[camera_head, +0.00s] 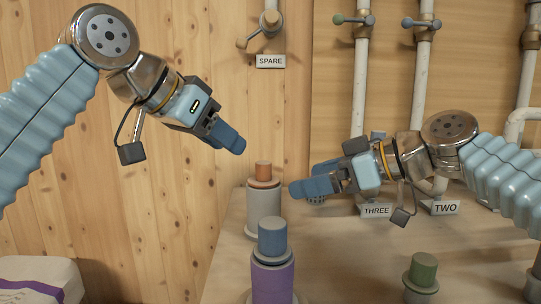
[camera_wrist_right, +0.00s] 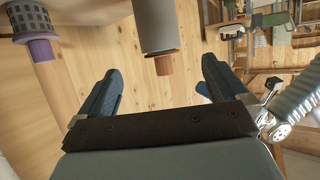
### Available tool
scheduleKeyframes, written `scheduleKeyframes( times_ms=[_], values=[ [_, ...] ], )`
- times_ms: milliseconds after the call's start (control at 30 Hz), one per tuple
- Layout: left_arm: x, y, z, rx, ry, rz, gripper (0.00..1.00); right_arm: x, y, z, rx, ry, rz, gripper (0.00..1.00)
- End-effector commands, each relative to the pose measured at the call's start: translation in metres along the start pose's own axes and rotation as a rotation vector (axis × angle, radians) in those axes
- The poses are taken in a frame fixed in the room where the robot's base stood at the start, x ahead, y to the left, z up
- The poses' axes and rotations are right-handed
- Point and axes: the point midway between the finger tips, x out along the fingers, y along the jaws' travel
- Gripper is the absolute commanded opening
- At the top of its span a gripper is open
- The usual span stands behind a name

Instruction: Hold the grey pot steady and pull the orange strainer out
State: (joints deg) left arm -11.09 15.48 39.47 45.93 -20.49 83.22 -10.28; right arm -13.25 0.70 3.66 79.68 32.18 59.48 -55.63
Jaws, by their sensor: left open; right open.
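The grey pot (camera_head: 264,215) stands upright on the bench, with the orange strainer (camera_head: 263,171) seated in it and its knob showing above the rim. My left gripper (camera_head: 232,140) is open and empty, above and left of the strainer, apart from it. My right gripper (camera_head: 303,189) is open, just right of the pot's top in the head view. In the right wrist view the grey pot (camera_wrist_right: 155,25) and orange strainer (camera_wrist_right: 163,65) appear at the top middle, between the lines of the two spread fingers (camera_wrist_right: 158,88). Nothing is held.
A purple pot (camera_head: 273,281) with a blue top (camera_head: 272,237) stands in front of the grey pot. A green-topped piece (camera_head: 422,271) is at the front right. Pipes with valves and signs THREE (camera_head: 376,211) and TWO (camera_head: 445,208) are behind. A white sack (camera_head: 40,278) lies left.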

Motion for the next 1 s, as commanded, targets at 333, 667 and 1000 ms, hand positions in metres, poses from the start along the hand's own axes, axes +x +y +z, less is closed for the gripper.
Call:
scheduleKeyframes(
  times_ms=[333,667,1000],
  values=[
    [0.001,0.000,0.000,-0.002,0.000,-0.002,0.43,0.073,-0.001,0.001,-0.001,-0.003,-0.005,1.00],
    [0.001,-0.001,0.000,-0.002,0.000,-0.002,0.43,0.122,0.000,0.000,0.000,-0.001,-0.002,1.00],
    [0.001,-0.001,0.000,-0.002,0.000,-0.002,0.43,0.128,0.000,0.000,0.000,0.000,0.001,1.00]
  ],
)
